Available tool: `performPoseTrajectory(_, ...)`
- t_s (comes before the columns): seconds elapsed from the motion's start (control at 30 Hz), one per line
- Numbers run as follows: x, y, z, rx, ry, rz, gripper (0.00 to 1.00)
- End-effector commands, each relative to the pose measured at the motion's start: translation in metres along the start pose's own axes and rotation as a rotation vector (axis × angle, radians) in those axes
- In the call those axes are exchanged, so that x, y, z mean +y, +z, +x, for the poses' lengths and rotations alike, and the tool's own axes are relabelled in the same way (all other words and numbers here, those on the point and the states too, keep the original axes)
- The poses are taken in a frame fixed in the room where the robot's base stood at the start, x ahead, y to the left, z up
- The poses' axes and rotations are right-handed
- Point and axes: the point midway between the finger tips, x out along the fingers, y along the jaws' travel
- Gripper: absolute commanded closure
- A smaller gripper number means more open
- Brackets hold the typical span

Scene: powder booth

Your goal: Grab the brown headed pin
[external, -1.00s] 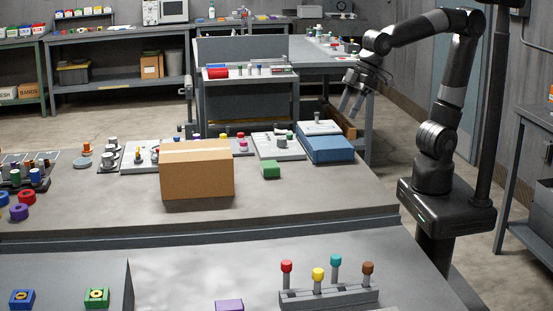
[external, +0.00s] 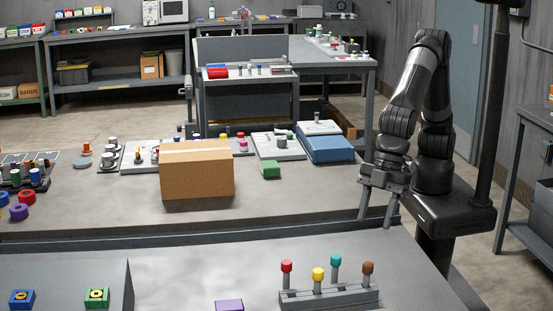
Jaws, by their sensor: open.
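The brown headed pin (external: 368,270) stands upright at the right end of a grey rack (external: 330,297) on the near table. The same rack holds a red headed pin (external: 286,268), a yellow headed pin (external: 318,275) and a teal headed pin (external: 335,262). My gripper (external: 376,220) is open and empty, its fingers pointing down. In the picture it is above the brown pin and clear of it. It appears near the edge between the two tables.
A cardboard box (external: 197,170), a green block (external: 270,170) and a blue box (external: 328,149) sit on the farther table. A purple block (external: 229,305) lies left of the rack. The near table surface behind the rack is clear.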

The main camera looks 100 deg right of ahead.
Motion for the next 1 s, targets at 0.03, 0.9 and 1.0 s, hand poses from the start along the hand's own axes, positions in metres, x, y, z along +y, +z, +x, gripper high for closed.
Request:
performPoseTrajectory(0.03,-0.009,-0.002,0.006,-0.001,-0.004,-0.011,0.52)
performPoseTrajectory(0.9,-0.018,-0.008,0.102,-0.004,-0.007,-0.021,0.52)
performPoseTrajectory(1.0,-0.018,-0.007,0.116,-0.004,-0.007,-0.021,0.52)
